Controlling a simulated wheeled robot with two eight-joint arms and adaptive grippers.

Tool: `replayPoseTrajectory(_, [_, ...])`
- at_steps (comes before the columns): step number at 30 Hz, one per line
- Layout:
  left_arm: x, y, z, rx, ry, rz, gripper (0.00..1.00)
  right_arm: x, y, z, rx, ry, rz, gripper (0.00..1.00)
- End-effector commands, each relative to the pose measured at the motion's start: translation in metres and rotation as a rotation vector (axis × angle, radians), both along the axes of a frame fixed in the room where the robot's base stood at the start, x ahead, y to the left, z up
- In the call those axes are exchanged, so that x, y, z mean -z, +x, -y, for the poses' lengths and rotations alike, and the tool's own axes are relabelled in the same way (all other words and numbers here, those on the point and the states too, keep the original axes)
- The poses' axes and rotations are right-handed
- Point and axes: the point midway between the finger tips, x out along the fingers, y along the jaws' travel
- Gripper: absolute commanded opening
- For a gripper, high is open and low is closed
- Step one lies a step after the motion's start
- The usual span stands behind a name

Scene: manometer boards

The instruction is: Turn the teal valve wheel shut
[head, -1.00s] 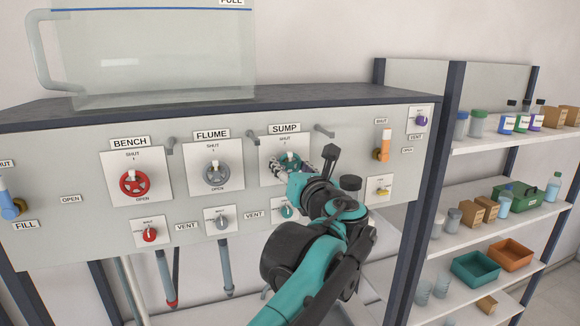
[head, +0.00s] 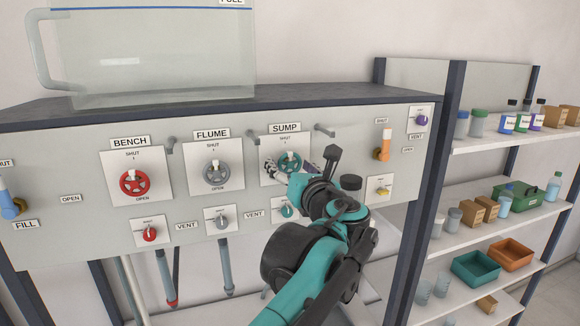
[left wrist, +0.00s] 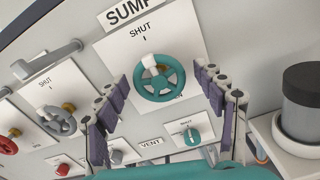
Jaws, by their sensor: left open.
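The teal valve wheel (head: 290,162) sits on a white plate under the SUMP label. In the left wrist view the wheel (left wrist: 158,80) is fully visible, and its white mark points up toward the tick under SHUT. My left gripper (head: 291,171) is open, with one finger on each side of the wheel. In the left wrist view the fingers (left wrist: 161,90) stand apart from the rim and hold nothing. My right gripper is not in view.
The red BENCH wheel (head: 134,183) and grey FLUME wheel (head: 215,173) are to the left. A small teal vent knob (left wrist: 191,136) is below the SUMP wheel. Grey hooks (head: 324,131) stick out of the panel. A shelf with bins (head: 474,268) stands at right.

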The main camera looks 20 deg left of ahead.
Motion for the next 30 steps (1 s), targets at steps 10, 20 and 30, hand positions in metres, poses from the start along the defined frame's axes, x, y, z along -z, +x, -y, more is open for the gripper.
replayPoseTrajectory(10, [0.001, -0.054, 0.039, 0.007, 0.000, 0.000, 0.70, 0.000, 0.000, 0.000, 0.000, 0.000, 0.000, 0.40])
replayPoseTrajectory(20, [0.000, -0.094, 0.064, 0.003, 0.000, -0.001, 0.70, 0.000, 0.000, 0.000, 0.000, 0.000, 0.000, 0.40])
replayPoseTrajectory(30, [0.001, -0.097, 0.065, 0.000, -0.001, -0.001, 0.70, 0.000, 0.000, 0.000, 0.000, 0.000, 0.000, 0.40])
